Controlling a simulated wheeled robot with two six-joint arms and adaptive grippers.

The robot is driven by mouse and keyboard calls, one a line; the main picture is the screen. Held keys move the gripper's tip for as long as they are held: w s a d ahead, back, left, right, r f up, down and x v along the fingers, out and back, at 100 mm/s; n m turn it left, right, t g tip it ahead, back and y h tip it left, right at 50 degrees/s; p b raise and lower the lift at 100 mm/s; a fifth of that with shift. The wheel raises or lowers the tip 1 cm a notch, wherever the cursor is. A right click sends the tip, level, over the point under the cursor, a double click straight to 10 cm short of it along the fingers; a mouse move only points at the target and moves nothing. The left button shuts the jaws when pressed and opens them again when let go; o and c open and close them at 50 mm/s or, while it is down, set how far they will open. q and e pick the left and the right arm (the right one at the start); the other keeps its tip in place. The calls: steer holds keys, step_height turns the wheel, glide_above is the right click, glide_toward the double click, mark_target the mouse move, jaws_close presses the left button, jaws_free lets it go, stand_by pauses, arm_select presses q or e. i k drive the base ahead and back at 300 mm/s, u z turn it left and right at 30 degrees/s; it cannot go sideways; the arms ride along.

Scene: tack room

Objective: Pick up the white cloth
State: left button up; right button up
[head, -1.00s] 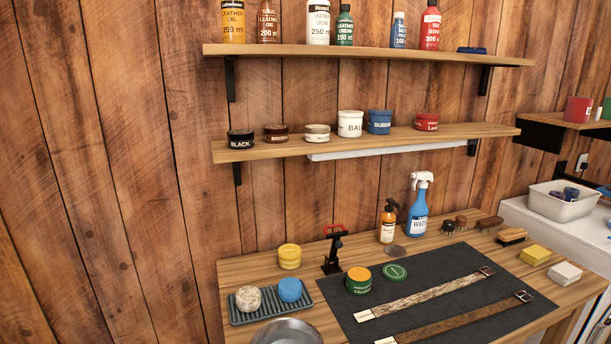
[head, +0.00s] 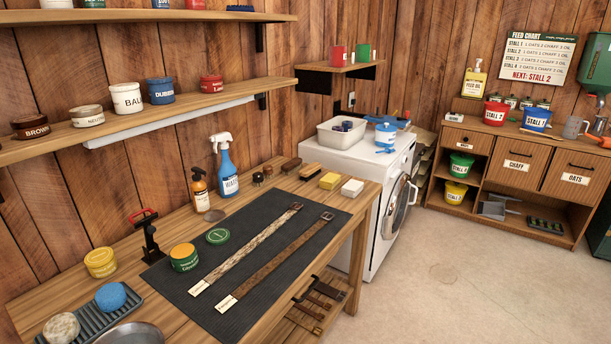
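A small white block-shaped item (head: 352,187) lies at the right end of the wooden workbench, beside a yellow block (head: 330,181). It may be a folded cloth or a sponge; I cannot tell which. No other white cloth is plain to see. Neither of my grippers is in the head view.
The workbench (head: 170,214) holds a dark mat (head: 262,262) with two straps, a blue spray bottle (head: 226,170), tins and brushes. A white washing machine (head: 375,235) stands just right of it, carrying a white bin (head: 341,134). Open floor (head: 470,285) lies to the right.

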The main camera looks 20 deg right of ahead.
mark_target(353, 187)
steer(key=k, duration=1.3)
steer(key=z, duration=0.7)
steer(key=i, duration=0.85)
steer(key=z, duration=1.3)
steer(key=i, duration=1.35)
steer(key=z, duration=0.3)
steer(key=i, duration=1.65)
steer(key=u, duration=0.55)
steer(key=i, duration=0.9)
steer(key=u, duration=1.6)
steer(key=i, duration=0.8)
steer(key=u, duration=0.75)
